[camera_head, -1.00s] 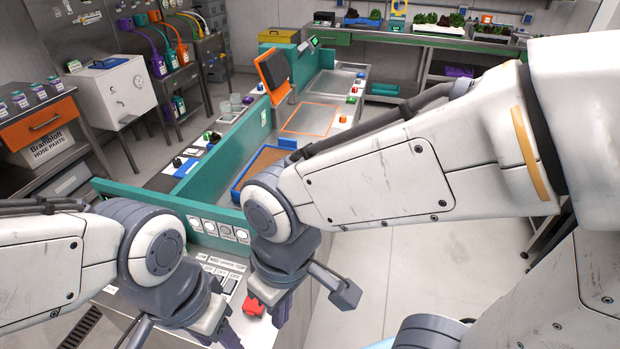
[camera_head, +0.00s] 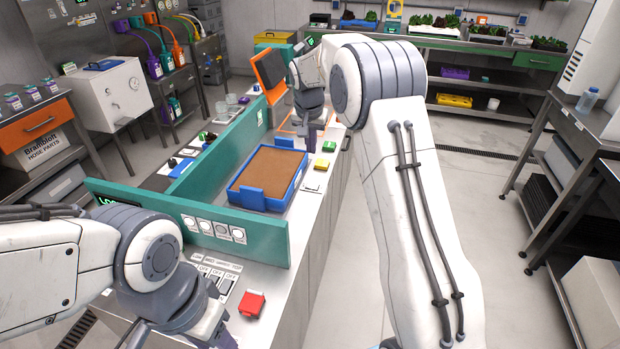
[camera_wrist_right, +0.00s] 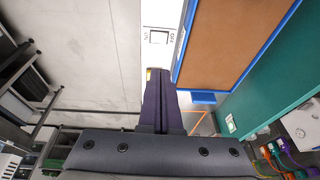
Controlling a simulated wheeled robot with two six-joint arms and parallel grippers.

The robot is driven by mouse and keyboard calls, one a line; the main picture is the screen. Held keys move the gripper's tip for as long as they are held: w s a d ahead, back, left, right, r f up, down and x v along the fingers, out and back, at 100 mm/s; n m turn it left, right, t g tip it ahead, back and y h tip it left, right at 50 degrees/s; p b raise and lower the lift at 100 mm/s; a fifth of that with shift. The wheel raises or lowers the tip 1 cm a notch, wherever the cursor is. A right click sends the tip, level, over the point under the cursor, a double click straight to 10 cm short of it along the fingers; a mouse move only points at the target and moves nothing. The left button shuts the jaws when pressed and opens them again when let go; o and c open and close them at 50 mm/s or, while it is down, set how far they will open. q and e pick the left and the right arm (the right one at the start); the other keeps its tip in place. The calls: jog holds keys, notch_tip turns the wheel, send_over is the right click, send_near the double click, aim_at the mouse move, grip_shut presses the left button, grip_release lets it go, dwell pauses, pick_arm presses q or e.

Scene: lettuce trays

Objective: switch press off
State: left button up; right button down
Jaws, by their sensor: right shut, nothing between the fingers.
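A small white rocker switch with ON/OFF lettering (camera_wrist_right: 158,37) sits on the light bench edge in the right wrist view, just beyond my fingertips. In the head view its plate (camera_head: 311,187) lies right of the blue tray, in front of the yellow button. My right gripper (camera_head: 314,140) is above the bench edge near the yellow and green buttons. In the right wrist view its dark fingers (camera_wrist_right: 158,75) are together with nothing between them, apart from the switch. My left gripper (camera_head: 178,338) is at the bottom edge, partly cut off; its opening is unclear.
A blue tray (camera_head: 240,195) with brown filling lies left of the switch. A yellow button (camera_head: 322,163) and a green button (camera_head: 329,147) stand close by. A teal wall (camera_head: 150,212) crosses in front. A red button (camera_head: 251,303) is on the near panel.

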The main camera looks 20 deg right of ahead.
jog(key=p, duration=0.2)
send_near(311, 184)
jog(key=x, duration=0.5)
jog(key=shift+w+f, duration=0.15)
jog(key=shift+w, duration=0.1)
jog(key=shift+f, duration=0.55)
